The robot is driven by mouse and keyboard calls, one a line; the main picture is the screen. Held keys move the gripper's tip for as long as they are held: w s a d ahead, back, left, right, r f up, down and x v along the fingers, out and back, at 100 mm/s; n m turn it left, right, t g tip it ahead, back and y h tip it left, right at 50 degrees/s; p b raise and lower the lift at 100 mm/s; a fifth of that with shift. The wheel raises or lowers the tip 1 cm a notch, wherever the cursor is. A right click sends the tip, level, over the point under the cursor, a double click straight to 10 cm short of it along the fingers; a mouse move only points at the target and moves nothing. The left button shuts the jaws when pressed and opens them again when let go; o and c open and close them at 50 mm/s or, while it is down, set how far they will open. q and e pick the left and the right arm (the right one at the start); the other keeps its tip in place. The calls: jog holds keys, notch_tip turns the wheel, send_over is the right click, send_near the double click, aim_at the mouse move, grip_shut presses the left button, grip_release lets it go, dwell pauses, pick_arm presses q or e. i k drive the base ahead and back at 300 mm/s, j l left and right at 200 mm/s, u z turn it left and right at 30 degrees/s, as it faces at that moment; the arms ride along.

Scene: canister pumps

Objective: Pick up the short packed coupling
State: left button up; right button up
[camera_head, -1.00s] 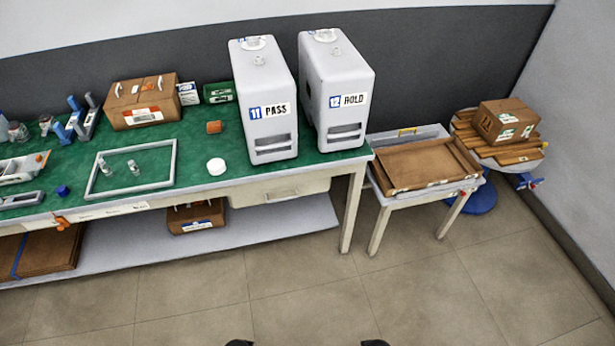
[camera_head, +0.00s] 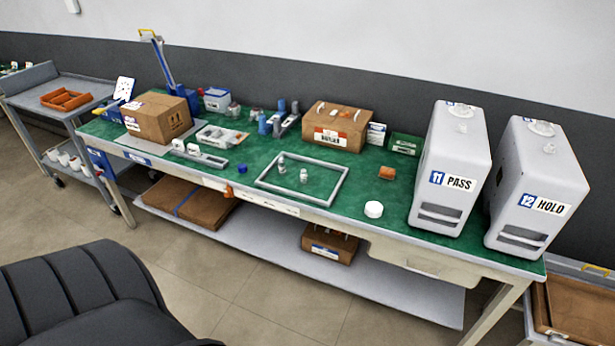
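Two small pale grey-green fittings stand upright inside a white rectangular frame (camera_head: 259,183) on the green-topped workbench. One fitting (camera_head: 282,163) is at the back left of the frame and the other fitting (camera_head: 304,175) is to its right and nearer. They look like couplings, but they are too small to tell which is the short packed one. Neither of my grippers shows in the head view, and nothing touches the fittings.
A white round lid (camera_head: 373,209) and an orange block (camera_head: 387,173) lie right of the frame. White canisters marked PASS (camera_head: 450,165) and HOLD (camera_head: 535,190) stand at the right end. A cardboard box (camera_head: 157,117) sits left. A black chair (camera_head: 80,295) stands in front.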

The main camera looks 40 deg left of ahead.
aim_at(302, 174)
jog(key=i+l+u, duration=0.15)
jog(key=u, duration=0.35)
jog(key=i+l+u, duration=0.25)
jog(key=u, duration=0.2)
jog(key=i+l, duration=0.05)
